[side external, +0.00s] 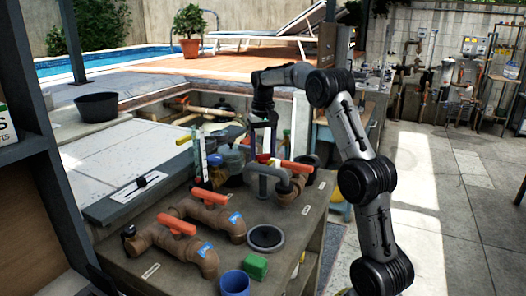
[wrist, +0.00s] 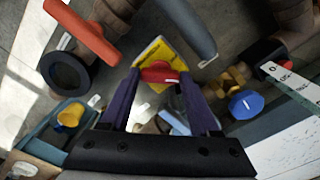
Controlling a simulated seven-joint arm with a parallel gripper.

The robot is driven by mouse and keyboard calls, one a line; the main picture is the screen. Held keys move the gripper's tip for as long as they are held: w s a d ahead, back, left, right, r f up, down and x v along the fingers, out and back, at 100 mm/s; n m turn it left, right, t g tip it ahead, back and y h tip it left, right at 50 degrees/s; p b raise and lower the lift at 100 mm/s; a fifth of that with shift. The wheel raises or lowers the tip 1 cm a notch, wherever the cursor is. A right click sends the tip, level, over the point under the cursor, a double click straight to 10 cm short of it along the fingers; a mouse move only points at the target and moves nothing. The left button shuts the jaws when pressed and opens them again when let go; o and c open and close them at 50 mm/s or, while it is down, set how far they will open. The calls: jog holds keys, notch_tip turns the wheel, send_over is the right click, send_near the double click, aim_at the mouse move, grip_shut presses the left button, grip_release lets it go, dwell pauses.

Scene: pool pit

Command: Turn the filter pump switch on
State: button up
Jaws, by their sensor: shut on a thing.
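A red switch knob (wrist: 160,73) on a yellow plate (wrist: 156,50) shows between my fingertips in the wrist view. I take it to be the filter pump switch. My gripper (wrist: 160,78) has its two dark purple fingers on either side of the red knob and is shut on it. In the side view, my gripper (side external: 263,150) points down over the back of the bench (side external: 150,246), and a bit of red (side external: 263,158) shows at its tips. The yellow plate is hard to make out there, and the knob's setting cannot be read.
A grey bent pipe (side external: 268,174) stands close in front of my gripper. Orange-handled valves (side external: 177,224) sit on brown pipes to the left, another orange handle (side external: 297,166) to the right. A blue cup (side external: 235,284) and green block (side external: 255,266) stand at the bench's front.

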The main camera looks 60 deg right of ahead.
aim_at(263, 154)
jog(key=m, duration=0.4)
jog(key=shift+r+m, duration=0.1)
jog(key=shift+m, duration=2.1)
jog(key=o, duration=1.1)
notch_tip(263, 154, up, 14)
jog(key=shift+f, duration=0.1)
